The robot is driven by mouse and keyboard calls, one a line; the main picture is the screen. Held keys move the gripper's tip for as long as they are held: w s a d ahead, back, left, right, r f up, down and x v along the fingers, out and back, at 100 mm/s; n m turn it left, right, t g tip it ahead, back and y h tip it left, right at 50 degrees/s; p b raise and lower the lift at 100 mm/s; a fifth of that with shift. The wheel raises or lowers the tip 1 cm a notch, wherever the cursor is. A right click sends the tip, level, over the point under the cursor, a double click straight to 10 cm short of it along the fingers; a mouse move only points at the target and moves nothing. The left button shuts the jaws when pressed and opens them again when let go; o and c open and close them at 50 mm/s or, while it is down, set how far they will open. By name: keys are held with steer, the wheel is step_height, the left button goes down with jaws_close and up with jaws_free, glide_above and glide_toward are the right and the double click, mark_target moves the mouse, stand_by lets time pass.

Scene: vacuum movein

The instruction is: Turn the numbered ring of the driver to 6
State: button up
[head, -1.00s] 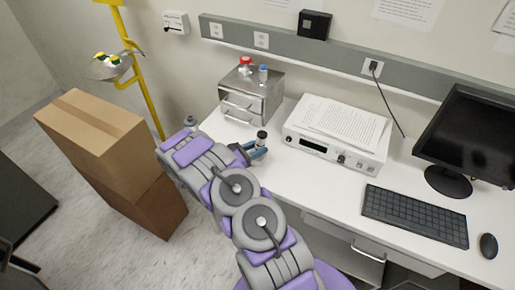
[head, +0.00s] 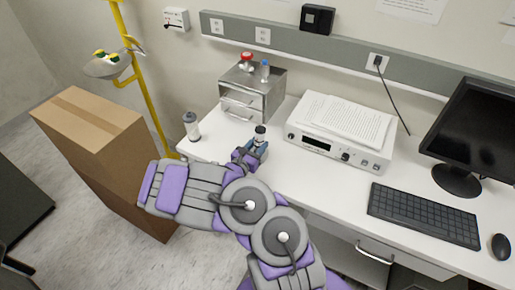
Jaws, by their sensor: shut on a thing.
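My gripper (head: 254,151) is over the desk, in front of the drawer unit. Its bluish fingers are shut on a small upright thing with a black top (head: 260,131), which appears to be the driver. The fingers and wrist hide most of its lower part. Its numbered ring is too small to read, so I cannot tell which number it is set to. It stands at the desk surface; I cannot tell whether it touches it.
A grey-capped bottle (head: 191,126) stands at the desk's left corner. A metal drawer unit (head: 250,92) with red- and blue-topped items is behind. A white device (head: 338,140) with papers, a keyboard (head: 424,215) and monitor are right. Cardboard boxes (head: 97,140) stand left.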

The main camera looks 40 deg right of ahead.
steer(key=shift+n+t+y, duration=0.3)
steer(key=shift+n+t, duration=0.3)
steer(key=shift+t, duration=0.2)
steer(key=t+p, duration=0.1)
steer(key=n+t+y+p, duration=0.1)
steer(key=shift+s+d+r+p, duration=0.1)
steer(key=shift+r+p, duration=0.2)
steer(key=shift+p, duration=0.05)
steer(key=shift+n, duration=0.4)
steer(key=shift+f+t+y+p, duration=0.2)
steer(key=shift+t+y+p, duration=0.2)
steer(key=shift+t+p, duration=0.25)
steer(key=o, duration=1)
steer(key=shift+o, duration=0.2)
steer(key=p+v, duration=0.4)
steer(key=v, duration=1.3)
